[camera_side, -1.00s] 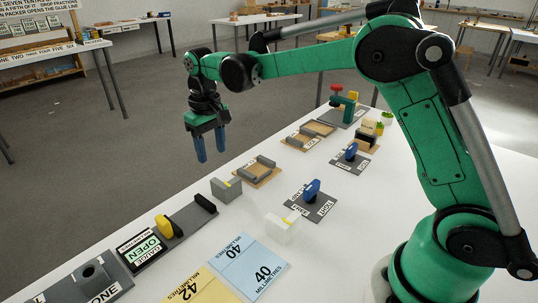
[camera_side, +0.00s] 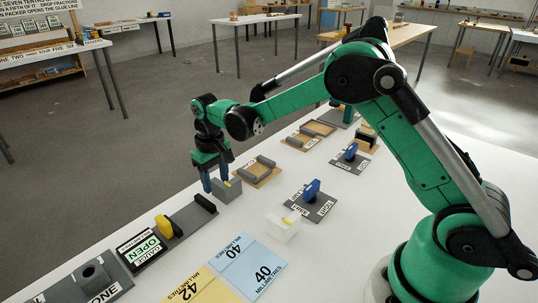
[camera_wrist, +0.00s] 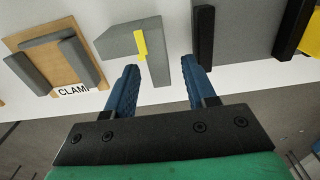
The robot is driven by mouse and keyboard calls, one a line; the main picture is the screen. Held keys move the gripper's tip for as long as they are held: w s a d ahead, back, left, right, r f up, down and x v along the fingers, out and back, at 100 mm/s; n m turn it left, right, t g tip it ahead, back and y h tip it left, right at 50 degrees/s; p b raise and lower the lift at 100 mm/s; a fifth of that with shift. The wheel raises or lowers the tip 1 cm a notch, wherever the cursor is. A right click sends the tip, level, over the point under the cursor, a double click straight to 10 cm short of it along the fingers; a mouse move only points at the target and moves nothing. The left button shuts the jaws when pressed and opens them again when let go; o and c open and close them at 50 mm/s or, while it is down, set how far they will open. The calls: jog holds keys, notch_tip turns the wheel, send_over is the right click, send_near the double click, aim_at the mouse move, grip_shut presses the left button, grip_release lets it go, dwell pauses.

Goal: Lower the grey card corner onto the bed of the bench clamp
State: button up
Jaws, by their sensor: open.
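The grey card corner (camera_side: 232,191), an angled grey piece with a yellow mark, stands on the white table. In the wrist view it (camera_wrist: 124,40) lies just beyond my fingertips. My gripper (camera_side: 216,183) is open and empty, its blue fingers pointing down beside the corner. In the wrist view the open fingers (camera_wrist: 164,70) show, with one wall of the corner reaching toward the gap between them. I cannot tell whether they touch it.
A grey gauge with a yellow lever (camera_side: 165,227) and black end stop (camera_side: 204,203) lies left of the corner. A white block (camera_side: 283,227) and a blue-knobbed plate (camera_side: 311,207) stand to the right. Another wooden fixture (camera_side: 303,142) lies beyond the clamp.

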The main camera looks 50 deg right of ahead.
aim_at(216, 180)
grip_shut()
jog(key=shift+r, duration=2.75)
jog(key=d, duration=0.6)
jog(key=d+f, duration=0.1)
jog(key=d, duration=0.3)
jog(key=shift+w, duration=0.1)
jog(key=shift+d+f, duration=0.15)
jog(key=shift+d, duration=0.05)
jog(key=shift+f, duration=1.7)
